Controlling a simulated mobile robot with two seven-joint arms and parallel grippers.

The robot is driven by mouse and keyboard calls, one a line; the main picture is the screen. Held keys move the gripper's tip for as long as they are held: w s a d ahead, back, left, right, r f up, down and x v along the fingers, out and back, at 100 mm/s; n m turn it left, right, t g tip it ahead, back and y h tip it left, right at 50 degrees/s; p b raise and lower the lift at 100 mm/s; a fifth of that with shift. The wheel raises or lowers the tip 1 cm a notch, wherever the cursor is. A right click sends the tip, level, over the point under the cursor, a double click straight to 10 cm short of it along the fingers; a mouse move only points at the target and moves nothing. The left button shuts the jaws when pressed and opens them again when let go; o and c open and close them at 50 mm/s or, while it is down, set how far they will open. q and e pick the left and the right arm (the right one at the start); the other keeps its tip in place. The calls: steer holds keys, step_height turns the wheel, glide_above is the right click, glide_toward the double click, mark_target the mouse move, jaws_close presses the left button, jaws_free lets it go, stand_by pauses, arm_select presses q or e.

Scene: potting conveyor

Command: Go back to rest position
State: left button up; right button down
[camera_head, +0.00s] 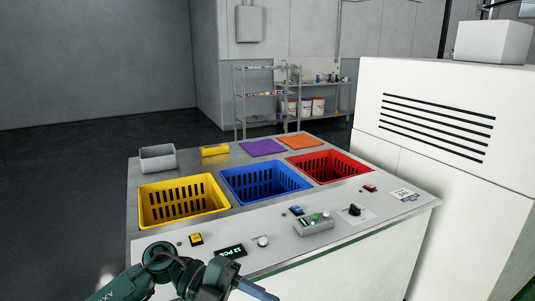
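My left arm comes in at the bottom left, in front of the work table (350,232). My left gripper (262,292) is low at the bottom edge, by the table's front edge and below the small display (230,251). It points right and its fingers look partly cut off, so I cannot tell whether it is open. No held object shows. My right gripper is out of view.
A yellow crate (183,207), a blue crate (265,189) and a red crate (330,172) sit in the table. Behind them are a grey bin (157,160), a yellow block (214,150), a purple mat (263,148) and an orange mat (299,141). A white machine (420,160) blocks the right.

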arm_select(q)
steer(key=d+r+n+t+h, duration=0.3)
steer(key=n+t+h, duration=0.2)
steer(key=h, duration=0.1)
steer(key=a+f+n+t+y+p, duration=0.1)
steer(key=a+f+n+t+y, duration=0.55)
steer(key=n, duration=0.45)
steer(key=a+f+n+t+y+p, duration=0.1)
steer(key=a+f+n+t+y, duration=0.3)
steer(key=f+n+t+y, duration=0.45)
steer(key=s+a+f+n+g+y, duration=0.2)
steer(key=s+a+f+n+g, duration=0.2)
steer(key=s, duration=0.7)
step_height(320, 180, down, 4)
steer(key=shift+a+r+n+p, duration=0.25)
steer(key=shift+a+n+p, duration=0.2)
steer(key=shift+n, duration=0.6)
steer(key=shift+s, duration=0.1)
